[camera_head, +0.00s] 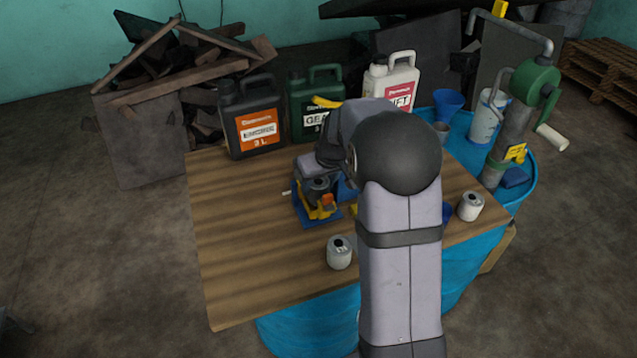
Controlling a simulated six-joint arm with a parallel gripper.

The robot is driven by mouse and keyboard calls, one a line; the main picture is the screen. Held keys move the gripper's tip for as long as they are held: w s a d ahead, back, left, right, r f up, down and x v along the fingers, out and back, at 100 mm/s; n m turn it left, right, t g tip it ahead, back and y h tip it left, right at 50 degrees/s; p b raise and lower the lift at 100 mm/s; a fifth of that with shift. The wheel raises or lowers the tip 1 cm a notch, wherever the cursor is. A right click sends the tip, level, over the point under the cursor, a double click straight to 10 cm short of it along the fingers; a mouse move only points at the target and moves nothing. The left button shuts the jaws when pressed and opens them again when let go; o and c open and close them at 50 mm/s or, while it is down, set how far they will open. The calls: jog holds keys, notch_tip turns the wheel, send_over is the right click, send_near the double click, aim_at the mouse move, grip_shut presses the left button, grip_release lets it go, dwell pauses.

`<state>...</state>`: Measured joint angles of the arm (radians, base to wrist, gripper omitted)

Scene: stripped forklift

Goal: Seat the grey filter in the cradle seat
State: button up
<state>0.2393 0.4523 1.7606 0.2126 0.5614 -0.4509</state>
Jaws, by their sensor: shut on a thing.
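The blue cradle (303,214) stands on the wooden table, left of my arm, with yellow and orange parts on its front. My gripper (318,184) points down just above the cradle. It is shut on a dark grey round piece (318,190), which looks like the grey filter. The piece is at the top of the cradle, partly covered by the gripper. I cannot tell whether it touches the seat or is held slightly above it. The fingertips are too small and dark to make out clearly, and my arm hides the cradle's right side.
Pale filter-like cans stand at the table's front (340,254) and right (471,207). Black (252,122), green (305,105) and white (398,78) jugs line the back. A blue funnel (447,101) and green hand pump (535,82) are at right. The table's left side is clear.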

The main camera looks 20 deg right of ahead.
jog(key=shift+f+b, duration=0.85)
jog(key=shift+f, duration=0.3)
dwell(0.5)
jog(key=o, duration=1.7)
jog(key=shift+r, duration=0.1)
jog(key=shift+w+r+p, duration=0.1)
jog(key=shift+r+p, duration=0.25)
jog(key=shift+d+r+p, duration=0.1)
jog(key=shift+r+p, duration=0.75)
jog(key=shift+r, duration=0.35)
jog(key=shift+r+p, duration=1.85)
jog(key=shift+r, duration=0.55)
